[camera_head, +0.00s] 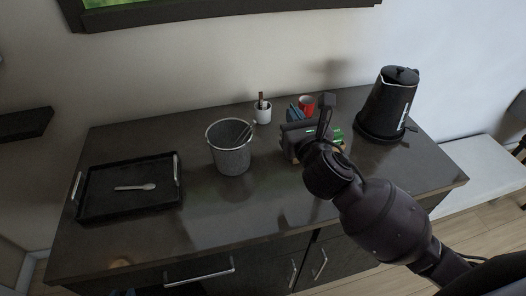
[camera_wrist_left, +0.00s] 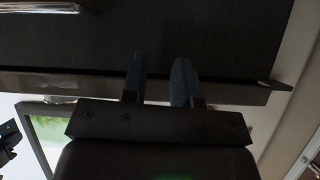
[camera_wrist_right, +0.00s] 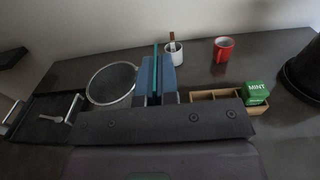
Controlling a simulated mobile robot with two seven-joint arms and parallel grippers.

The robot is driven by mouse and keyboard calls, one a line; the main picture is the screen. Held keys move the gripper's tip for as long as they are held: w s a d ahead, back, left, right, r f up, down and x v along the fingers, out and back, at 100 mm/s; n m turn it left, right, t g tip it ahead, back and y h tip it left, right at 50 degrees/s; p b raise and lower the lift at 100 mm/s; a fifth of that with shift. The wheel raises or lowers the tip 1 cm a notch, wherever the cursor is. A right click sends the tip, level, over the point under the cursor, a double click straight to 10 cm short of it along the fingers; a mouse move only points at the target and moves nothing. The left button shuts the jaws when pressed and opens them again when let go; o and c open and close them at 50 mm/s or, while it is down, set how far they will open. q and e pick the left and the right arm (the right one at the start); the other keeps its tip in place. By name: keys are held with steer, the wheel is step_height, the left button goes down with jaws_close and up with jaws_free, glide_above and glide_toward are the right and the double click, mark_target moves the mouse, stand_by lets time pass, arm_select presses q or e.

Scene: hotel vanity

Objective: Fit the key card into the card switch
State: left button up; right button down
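My right gripper (camera_head: 297,114) reaches over the back of the counter. In the right wrist view, its blue fingers (camera_wrist_right: 156,72) are closed on a thin teal strip (camera_wrist_right: 155,58), which looks like the key card seen edge-on. The strip stands upright and sticks out past the fingertips; the rest of it is hidden between the fingers. My left gripper (camera_wrist_left: 160,82) shows only in its own wrist view, open and empty, with a gap between its blue fingers, near a dark cabinet front. I cannot make out the card switch in any view.
The dark counter (camera_head: 215,215) holds a black tray (camera_head: 104,206) with a spoon (camera_head: 135,187), an ice bucket (camera_head: 230,155), a white cup (camera_head: 262,112), a red mug (camera_head: 306,103) and a black kettle (camera_head: 390,103). A wooden divided box (camera_wrist_right: 205,96) holds a green mint box (camera_wrist_right: 256,92). The front middle is clear.

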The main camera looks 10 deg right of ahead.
steer(key=w+a+r, duration=0.4)
steer(key=w, duration=0.2)
step_height(320, 180, down, 21)
steer(key=b, duration=0.5)
steer(key=shift+d, duration=0.1)
steer(key=shift+f, duration=0.2)
steer(key=shift+r, duration=0.15)
steer(key=c, duration=1.4)
jaws_free()
